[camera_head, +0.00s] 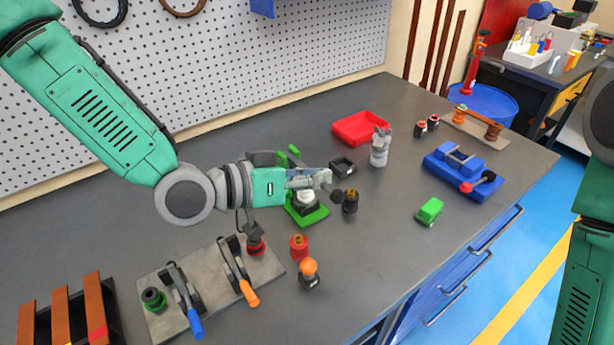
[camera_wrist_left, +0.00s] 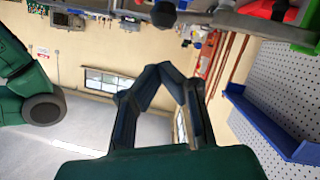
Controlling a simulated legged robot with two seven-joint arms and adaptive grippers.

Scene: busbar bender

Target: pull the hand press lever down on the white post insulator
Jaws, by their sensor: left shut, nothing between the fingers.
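The green hand press (camera_head: 309,217) stands on the workbench, its upright partly hidden behind my left gripper. A white post insulator (camera_head: 305,203) sits low in the press, just under the gripper, its top hidden. My left gripper (camera_head: 327,178) is shut and empty, reaching across the front of the press above the insulator. Its fingers also show in the left wrist view (camera_wrist_left: 172,72), tips together with nothing between them. A black round knob (camera_head: 337,196) shows just below the fingertips; whether it belongs to the lever is unclear. My right gripper is out of view.
A black piece with a brass top (camera_head: 350,203) stands close right of the press. A grey plate (camera_head: 210,288) with toggle clamps lies in front. A red tray (camera_head: 360,128), a grey bottle-like object (camera_head: 379,150) and a blue device (camera_head: 465,172) stand behind and right.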

